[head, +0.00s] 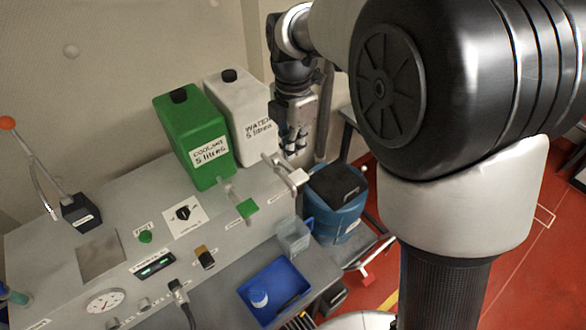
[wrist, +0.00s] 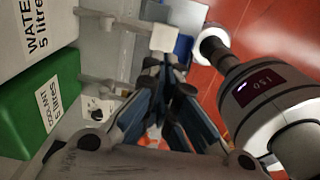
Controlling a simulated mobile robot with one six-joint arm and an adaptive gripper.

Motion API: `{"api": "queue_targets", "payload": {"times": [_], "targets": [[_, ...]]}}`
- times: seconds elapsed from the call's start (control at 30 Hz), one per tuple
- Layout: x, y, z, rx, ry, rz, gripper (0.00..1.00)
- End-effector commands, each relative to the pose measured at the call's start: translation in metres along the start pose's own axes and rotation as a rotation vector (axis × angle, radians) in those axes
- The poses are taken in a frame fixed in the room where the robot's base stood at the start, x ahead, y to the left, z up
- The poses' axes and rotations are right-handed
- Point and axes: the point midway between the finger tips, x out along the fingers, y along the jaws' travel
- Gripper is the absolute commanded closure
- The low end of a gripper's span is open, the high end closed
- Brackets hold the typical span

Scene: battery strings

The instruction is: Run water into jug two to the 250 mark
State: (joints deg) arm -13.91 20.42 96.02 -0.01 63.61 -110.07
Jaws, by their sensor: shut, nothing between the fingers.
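A clear jug (head: 293,236) stands on the lower shelf in front of the taps. I cannot read a number, a mark or a water level on it. The white water container (head: 238,115) stands on the bench, above a tap with a white handle (head: 297,178). That white handle also shows in the wrist view (wrist: 165,38), just beyond my fingertips. My gripper (head: 292,150) is shut and empty, close to the white handle and beside the water container. The wrist view shows my gripper (wrist: 165,68) pointing toward the tap; I cannot tell whether it touches.
The green coolant container (head: 193,135) stands left of the water, with a green-handled tap (head: 247,208) below. A blue tray (head: 285,280) holds a small white cup (head: 259,298). A blue drum (head: 335,205) stands right of the bench. A gauge (head: 105,301) is on the panel.

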Motion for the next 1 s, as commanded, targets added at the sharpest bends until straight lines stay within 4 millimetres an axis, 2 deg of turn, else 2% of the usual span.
{"api": "queue_targets", "payload": {"times": [0.03, 0.2, 0.4, 0.6, 1.0], "targets": [[0.012, -0.001, 0.0, 0.0, 0.002, -0.005, 1.0], [0.047, -0.001, 0.0, 0.0, 0.002, -0.005, 1.0], [0.073, 0.0, 0.0, 0.0, 0.0, -0.001, 1.0], [0.083, 0.0, 0.0, 0.0, 0.0, 0.001, 1.0], [0.086, -0.001, 0.0, 0.001, 0.0, 0.014, 1.0]]}}
